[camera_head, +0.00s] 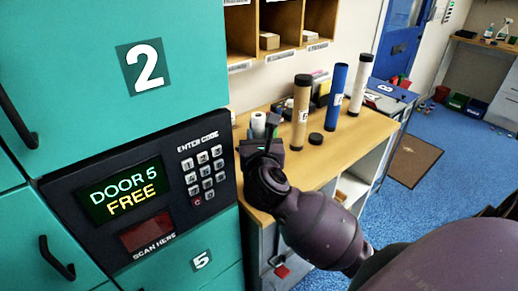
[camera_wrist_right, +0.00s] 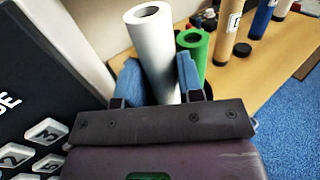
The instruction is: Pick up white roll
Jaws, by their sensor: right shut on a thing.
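The white roll (camera_wrist_right: 152,45) stands upright between the two blue finger pads of my right gripper (camera_wrist_right: 158,78), which is shut on it. In the head view the white roll (camera_head: 258,123) shows its top above my right gripper (camera_head: 262,137) at the left end of the wooden counter. Its lower part is hidden by the gripper, so I cannot tell whether it touches the counter. A green roll (camera_wrist_right: 194,45) stands just right of the white roll, outside the fingers. My left gripper is not in view.
Brown (camera_head: 301,110), blue (camera_head: 335,97) and white (camera_head: 360,84) capped tubes stand on the counter (camera_head: 352,140). A dark cap (camera_head: 316,138) lies near the brown one. A locker keypad panel (camera_head: 140,185) is close left of my gripper. Pigeonholes (camera_head: 280,25) hang above.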

